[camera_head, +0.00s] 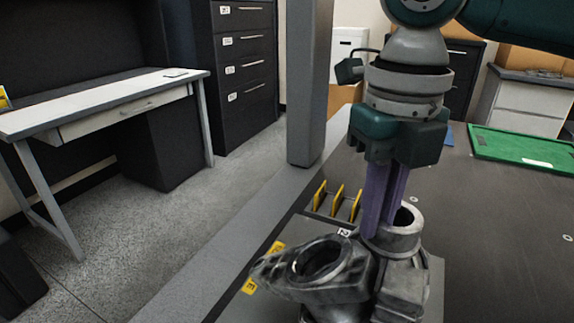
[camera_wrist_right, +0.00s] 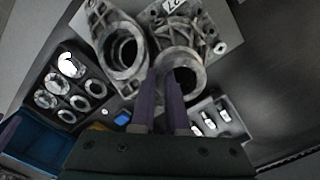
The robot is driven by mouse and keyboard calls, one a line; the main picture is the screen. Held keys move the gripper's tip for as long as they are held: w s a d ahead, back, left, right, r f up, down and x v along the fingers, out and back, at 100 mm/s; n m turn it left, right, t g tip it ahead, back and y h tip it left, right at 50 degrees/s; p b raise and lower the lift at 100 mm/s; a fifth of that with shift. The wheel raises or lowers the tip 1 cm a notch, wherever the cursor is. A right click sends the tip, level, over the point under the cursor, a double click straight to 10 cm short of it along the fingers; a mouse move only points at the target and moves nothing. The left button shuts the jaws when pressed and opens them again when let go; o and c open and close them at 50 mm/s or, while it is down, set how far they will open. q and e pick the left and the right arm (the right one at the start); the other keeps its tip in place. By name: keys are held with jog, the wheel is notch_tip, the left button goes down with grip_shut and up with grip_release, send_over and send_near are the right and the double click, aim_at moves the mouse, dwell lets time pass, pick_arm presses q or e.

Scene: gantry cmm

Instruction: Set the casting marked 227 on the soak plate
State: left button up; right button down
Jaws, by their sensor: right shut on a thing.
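Two dark grey metal castings sit close together in the head view. The left casting (camera_head: 318,268) has a wide flanged opening, and it shows in the wrist view (camera_wrist_right: 122,52). The right casting (camera_head: 405,285) has a round upright collar, and it shows in the wrist view (camera_wrist_right: 205,45). A white label (camera_wrist_right: 172,5) beside it reads partly, ending in 7. My right gripper (camera_head: 378,228) points down, its purple fingers shut on the collar wall of the right casting. A grey plate (camera_head: 435,275) shows beneath the castings; I cannot tell whether it is the soak plate. My left gripper is not in view.
A holder with yellow pieces (camera_head: 337,203) stands behind the castings. A green tray (camera_head: 520,147) lies at the back right. The wrist view shows a tray of rings (camera_wrist_right: 48,98) and a tray of small silver parts (camera_wrist_right: 232,138). A grey post (camera_head: 309,90) rises at the table edge.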

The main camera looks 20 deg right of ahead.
aim_at(372, 242)
jog(key=shift+f, duration=1.5)
jog(key=c, duration=1.4)
grip_release()
jog(key=shift+f, duration=0.15)
jog(key=o, duration=0.5)
